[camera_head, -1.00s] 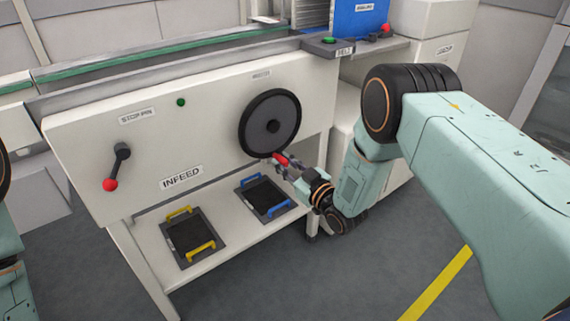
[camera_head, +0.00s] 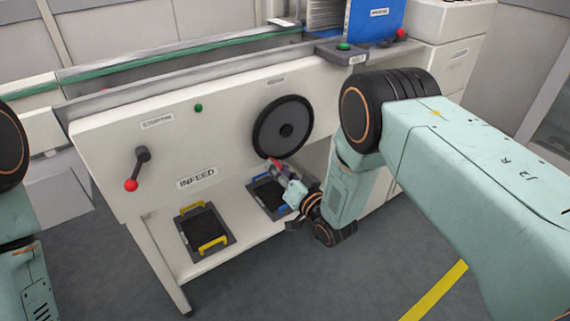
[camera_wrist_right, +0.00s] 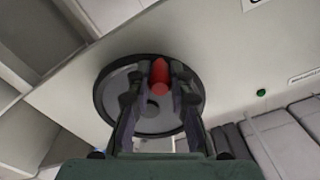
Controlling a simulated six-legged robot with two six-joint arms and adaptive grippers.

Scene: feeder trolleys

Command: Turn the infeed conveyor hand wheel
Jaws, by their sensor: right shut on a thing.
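The hand wheel (camera_head: 283,127) is a dark disc with a black rim on the white infeed panel (camera_head: 225,130). Its red handle (camera_head: 276,164) is at the lower left of the wheel in the head view. My right gripper (camera_head: 280,170) is shut on the red handle. In the right wrist view the two fingers (camera_wrist_right: 159,95) stand on either side of the red handle (camera_wrist_right: 159,76), in front of the wheel (camera_wrist_right: 150,119). My left gripper is out of view; only part of my left arm shows at the left edge.
A stop pin lever with a red knob (camera_head: 131,185) is left on the panel. A shelf below holds a tray with yellow handles (camera_head: 207,232) and a tray with blue handles (camera_head: 264,199).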

